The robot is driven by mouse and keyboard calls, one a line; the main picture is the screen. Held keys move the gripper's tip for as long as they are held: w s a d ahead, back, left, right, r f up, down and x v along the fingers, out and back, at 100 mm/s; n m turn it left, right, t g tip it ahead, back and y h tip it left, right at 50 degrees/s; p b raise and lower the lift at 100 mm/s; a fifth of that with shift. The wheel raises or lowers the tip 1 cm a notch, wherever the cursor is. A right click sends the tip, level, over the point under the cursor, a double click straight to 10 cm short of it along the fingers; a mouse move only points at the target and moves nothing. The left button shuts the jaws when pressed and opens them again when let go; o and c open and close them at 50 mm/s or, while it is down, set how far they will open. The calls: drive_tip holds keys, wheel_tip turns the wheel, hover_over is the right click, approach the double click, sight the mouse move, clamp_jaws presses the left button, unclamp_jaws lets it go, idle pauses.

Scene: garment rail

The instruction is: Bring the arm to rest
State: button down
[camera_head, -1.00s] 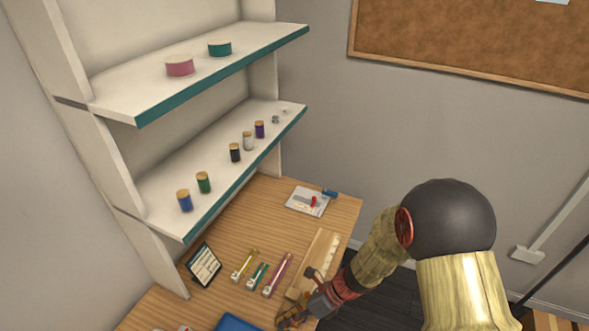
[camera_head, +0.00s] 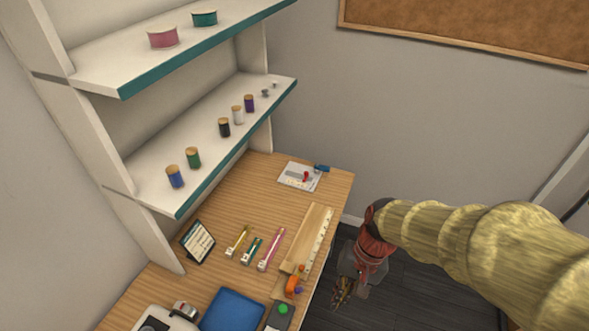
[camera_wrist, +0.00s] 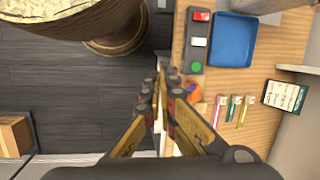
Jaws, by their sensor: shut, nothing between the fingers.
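My gripper (camera_head: 343,292) hangs beside the right edge of the wooden table (camera_head: 215,240), over the dark floor, in the head view. In the wrist view my gripper (camera_wrist: 162,72) has its yellow and black fingers together, with nothing held between them. My arm reaches in from the right of the head view, in a pale yellow sleeve. The gripper is apart from the things on the table.
On the table are a wooden ruler block (camera_head: 308,238), an orange item (camera_head: 292,284), a blue tray (camera_head: 232,310), a button box (camera_head: 279,317) and a small tablet (camera_head: 198,241). Shelves (camera_head: 200,150) with spools stand left. A cardboard box (camera_wrist: 14,136) is on the floor.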

drive_tip(key=s+d+r+n+t+h+b, duration=0.1)
drive_tip(key=d+r+t, duration=0.2)
drive_tip(key=r, duration=0.5)
drive_tip(key=d+r+n+t+h, duration=0.1)
drive_tip(key=d+r+t, duration=0.3)
drive_tip(key=r, duration=0.4)
drive_tip(key=shift+s+d+r+n+h+b, duration=0.35)
drive_tip(key=shift+d+n+h, duration=0.05)
drive_tip(key=shift+d+n, duration=0.25)
